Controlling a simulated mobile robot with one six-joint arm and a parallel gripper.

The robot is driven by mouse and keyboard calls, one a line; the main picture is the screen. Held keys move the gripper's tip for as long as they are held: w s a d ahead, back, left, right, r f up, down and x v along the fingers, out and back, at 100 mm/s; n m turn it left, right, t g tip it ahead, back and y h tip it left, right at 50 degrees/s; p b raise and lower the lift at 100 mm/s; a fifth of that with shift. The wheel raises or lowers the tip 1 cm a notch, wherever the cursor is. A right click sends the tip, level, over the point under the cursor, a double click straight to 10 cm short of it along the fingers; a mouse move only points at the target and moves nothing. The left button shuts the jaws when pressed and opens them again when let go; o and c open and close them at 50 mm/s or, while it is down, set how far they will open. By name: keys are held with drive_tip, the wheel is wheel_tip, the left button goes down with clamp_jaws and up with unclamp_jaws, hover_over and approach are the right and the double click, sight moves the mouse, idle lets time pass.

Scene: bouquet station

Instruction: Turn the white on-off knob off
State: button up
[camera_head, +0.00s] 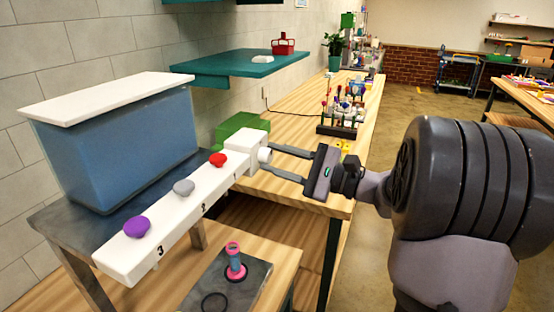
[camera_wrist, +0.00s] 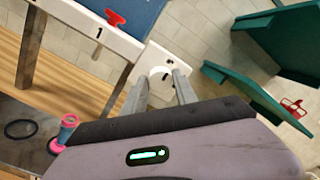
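The white on-off knob (camera_head: 264,155) sits on the end face of a white box (camera_head: 245,148) at the far end of the white valve bar (camera_head: 185,205). In the wrist view the round white knob (camera_wrist: 160,72) shows between my two finger tips. My gripper (camera_head: 268,160) points at the knob from the right, with its fingers apart, one on each side of it. In the wrist view my gripper (camera_wrist: 160,85) has a clear gap between the fingers. I cannot tell whether either finger touches the knob. The knob's exact turn angle is not clear.
Red (camera_head: 218,159), grey (camera_head: 184,187) and purple (camera_head: 137,227) knobs sit on the bar, below a blue tank (camera_head: 120,150). A pink and blue piece (camera_head: 235,262) stands on a dark plate. A green block (camera_head: 238,127) is behind the box. A teal shelf (camera_head: 240,66) hangs above.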

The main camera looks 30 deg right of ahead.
drive_tip(key=o, duration=0.3)
drive_tip(key=shift+o, duration=0.2)
drive_tip(key=p+v, duration=0.2)
drive_tip(key=v, duration=1.5)
drive_tip(key=shift+s+d+p, duration=0.15)
drive_tip(key=shift+s+p, duration=0.05)
drive_tip(key=shift+p, duration=0.1)
